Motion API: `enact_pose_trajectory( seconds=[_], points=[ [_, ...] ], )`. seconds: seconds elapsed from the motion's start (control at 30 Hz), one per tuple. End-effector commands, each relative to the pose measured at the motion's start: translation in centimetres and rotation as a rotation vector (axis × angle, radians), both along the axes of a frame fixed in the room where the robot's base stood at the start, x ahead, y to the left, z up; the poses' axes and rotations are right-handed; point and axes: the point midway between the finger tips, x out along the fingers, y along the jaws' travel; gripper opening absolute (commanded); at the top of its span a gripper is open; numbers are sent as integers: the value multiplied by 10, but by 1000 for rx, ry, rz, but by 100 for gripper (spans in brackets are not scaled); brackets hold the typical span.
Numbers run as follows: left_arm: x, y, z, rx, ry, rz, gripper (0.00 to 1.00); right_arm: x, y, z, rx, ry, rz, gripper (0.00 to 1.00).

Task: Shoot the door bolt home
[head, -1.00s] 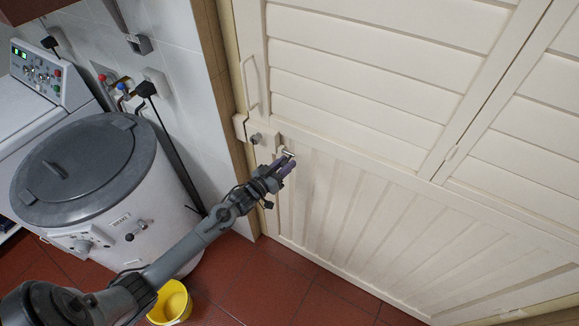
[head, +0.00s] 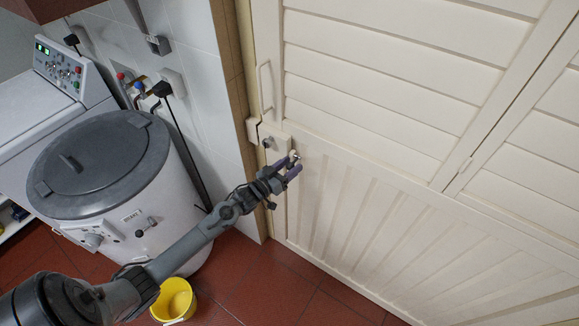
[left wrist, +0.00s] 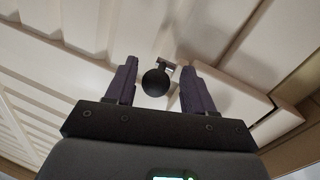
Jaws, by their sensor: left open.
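The cream slatted door (head: 360,90) fills the right of the head view. A cream lock case (head: 275,137) with a round grey knob (head: 268,143) sits at its left edge. Just below and right of it is a small metal bolt part (head: 295,155), partly hidden by my left gripper (head: 291,164). In the left wrist view my left gripper (left wrist: 155,84) is open. A dark round knob (left wrist: 156,82) shows between its two purple fingers, apart from both, with a metal bracket (left wrist: 168,65) behind it. My right gripper is not in view.
A white tub (head: 125,205) with a grey lid and a white washing machine (head: 65,75) stand left of the door. A yellow bucket (head: 176,300) is on the red tiled floor beneath my left arm. The floor before the door is clear.

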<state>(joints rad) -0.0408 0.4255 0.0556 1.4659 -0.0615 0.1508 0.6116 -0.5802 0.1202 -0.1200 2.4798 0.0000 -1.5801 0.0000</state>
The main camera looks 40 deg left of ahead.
Motion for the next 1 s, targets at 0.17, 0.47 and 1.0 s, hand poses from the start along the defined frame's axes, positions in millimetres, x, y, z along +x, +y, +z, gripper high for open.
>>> enact_pose_trajectory(
  seconds=[0.17,0.47,1.0],
  points=[
    [-16,0,0,0,1,1,54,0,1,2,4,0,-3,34],
    [-66,2,-1,0,2,1,54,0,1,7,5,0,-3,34],
    [-107,2,0,0,0,1,54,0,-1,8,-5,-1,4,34]
  ],
)
